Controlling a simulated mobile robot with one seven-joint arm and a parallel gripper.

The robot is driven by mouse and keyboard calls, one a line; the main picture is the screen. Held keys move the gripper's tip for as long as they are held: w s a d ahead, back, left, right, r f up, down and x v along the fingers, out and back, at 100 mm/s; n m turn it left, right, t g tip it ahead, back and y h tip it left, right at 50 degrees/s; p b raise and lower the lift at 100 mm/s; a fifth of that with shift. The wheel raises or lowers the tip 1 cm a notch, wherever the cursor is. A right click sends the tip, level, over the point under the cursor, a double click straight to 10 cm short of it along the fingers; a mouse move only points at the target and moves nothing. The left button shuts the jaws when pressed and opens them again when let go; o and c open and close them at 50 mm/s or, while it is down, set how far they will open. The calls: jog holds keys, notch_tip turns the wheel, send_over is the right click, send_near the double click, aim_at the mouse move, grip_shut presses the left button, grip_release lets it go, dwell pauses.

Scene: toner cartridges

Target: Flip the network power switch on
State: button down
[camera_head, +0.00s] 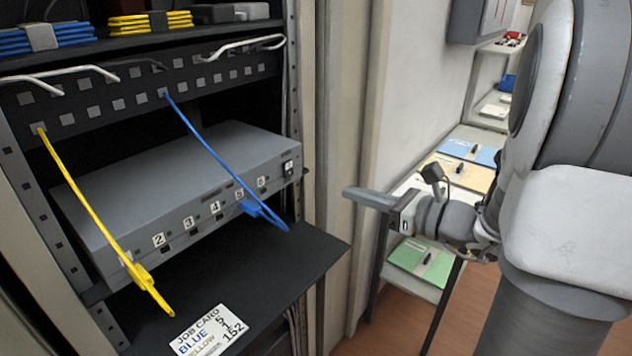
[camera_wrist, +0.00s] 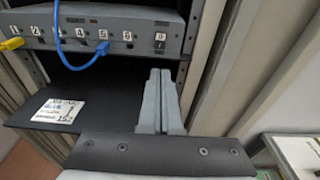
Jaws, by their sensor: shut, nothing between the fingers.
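The grey network box (camera_head: 190,185) sits on a black shelf in the rack. A small black-and-white power switch (camera_head: 288,168) is at the right end of its front face; it also shows in the wrist view (camera_wrist: 160,40). Which way the switch is set is too small to tell. My gripper (camera_head: 348,192) is to the right of the rack, apart from the box. In the wrist view its two grey fingers (camera_wrist: 160,72) are side by side and shut with nothing between them, pointing toward the box below the switch.
A blue cable (camera_head: 205,145) and a yellow cable (camera_head: 85,200) run from the upper panel to the box's front. A job card (camera_head: 208,331) lies on the black shelf (camera_head: 290,262). The rack's right post (camera_head: 297,60) stands beside the box. Side shelves (camera_head: 398,300) stand at right.

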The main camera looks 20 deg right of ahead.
aim_at(290, 175)
jog(key=x, duration=1.3)
jog(key=shift+w+a, duration=0.3)
jog(key=shift+f+b, duration=0.1)
jog(key=shift+b, duration=0.3)
jog(key=shift+w+a+b, duration=0.1)
jog(key=shift+w+b, duration=0.05)
jog(key=shift+b, duration=0.35)
